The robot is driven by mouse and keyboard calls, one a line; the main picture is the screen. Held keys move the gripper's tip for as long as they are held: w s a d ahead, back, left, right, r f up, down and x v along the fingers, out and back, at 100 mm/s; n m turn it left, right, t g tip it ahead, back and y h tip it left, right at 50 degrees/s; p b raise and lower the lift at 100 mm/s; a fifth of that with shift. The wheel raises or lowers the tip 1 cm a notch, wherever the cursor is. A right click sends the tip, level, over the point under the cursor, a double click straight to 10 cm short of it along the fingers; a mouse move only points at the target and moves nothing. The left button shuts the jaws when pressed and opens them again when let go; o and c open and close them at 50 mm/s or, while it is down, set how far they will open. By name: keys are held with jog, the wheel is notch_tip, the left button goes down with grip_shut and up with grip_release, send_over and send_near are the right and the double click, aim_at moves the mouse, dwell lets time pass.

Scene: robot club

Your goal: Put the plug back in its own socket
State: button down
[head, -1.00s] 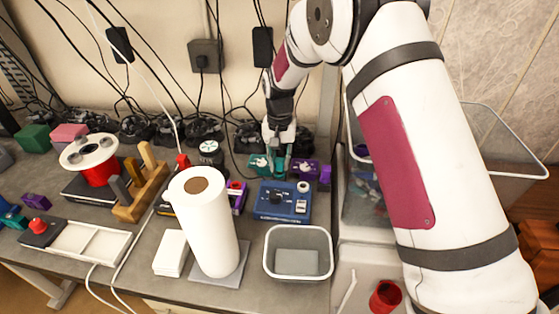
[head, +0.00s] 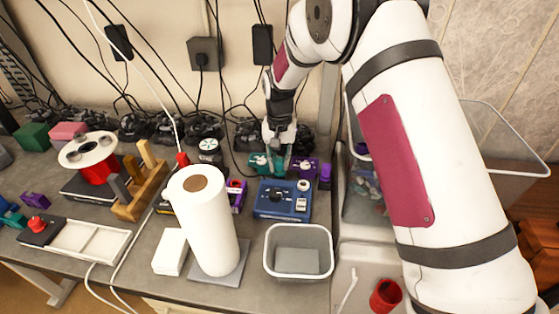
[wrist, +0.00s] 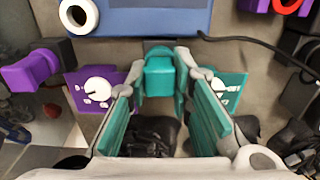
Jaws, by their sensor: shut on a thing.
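My gripper (wrist: 160,82) has its fingers shut on a teal block-shaped plug (wrist: 160,66), which sits between the fingertips just behind the blue device. A purple box with a white dial (wrist: 97,88) stands left of the fingers in the wrist view, and a teal box with a white dial (wrist: 230,88) stands right of them. In the head view my gripper (head: 280,170) is low between the teal box (head: 259,163) and the purple box (head: 304,167). The fingers hide the plug's underside, and I cannot tell whether it touches anything below. No socket opening is clearly visible.
The blue device (head: 283,200) stands directly in front of my gripper. A purple block (wrist: 32,72) is beside the purple box. A black cable (wrist: 250,42) runs off right. A grey bin (head: 298,252) and paper roll (head: 205,222) stand nearer; black objects crowd the wall side.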

jog(key=shift+f+b, duration=0.3)
jog(key=shift+f, duration=0.05)
dwell(1.1)
jog(key=c, duration=1.3)
grip_release()
jog(key=shift+c, duration=0.2)
jog(key=s+d+r+t, duration=0.1)
jog(key=s+d+r, duration=0.1)
jog(key=r, duration=0.8)
jog(key=s+d+r, duration=0.3)
jog(key=r, duration=0.7)
jog(key=s+d+r+n+t, duration=0.1)
jog(key=s+d+r, duration=0.2)
jog(key=s+r, duration=0.15)
jog(key=s+d+r+t, duration=0.1)
jog(key=s+d+r, duration=0.15)
jog(key=s, duration=0.25)
jog(key=s+d+t, duration=0.1)
jog(key=s+d, duration=0.1)
jog(key=s, duration=0.7)
jog(key=s+d+n+t, duration=0.1)
jog(key=s+d, duration=0.2)
jog(key=s, duration=0.7)
jog(key=shift+s+d+f, duration=0.15)
jog(key=shift+s+d, duration=0.1)
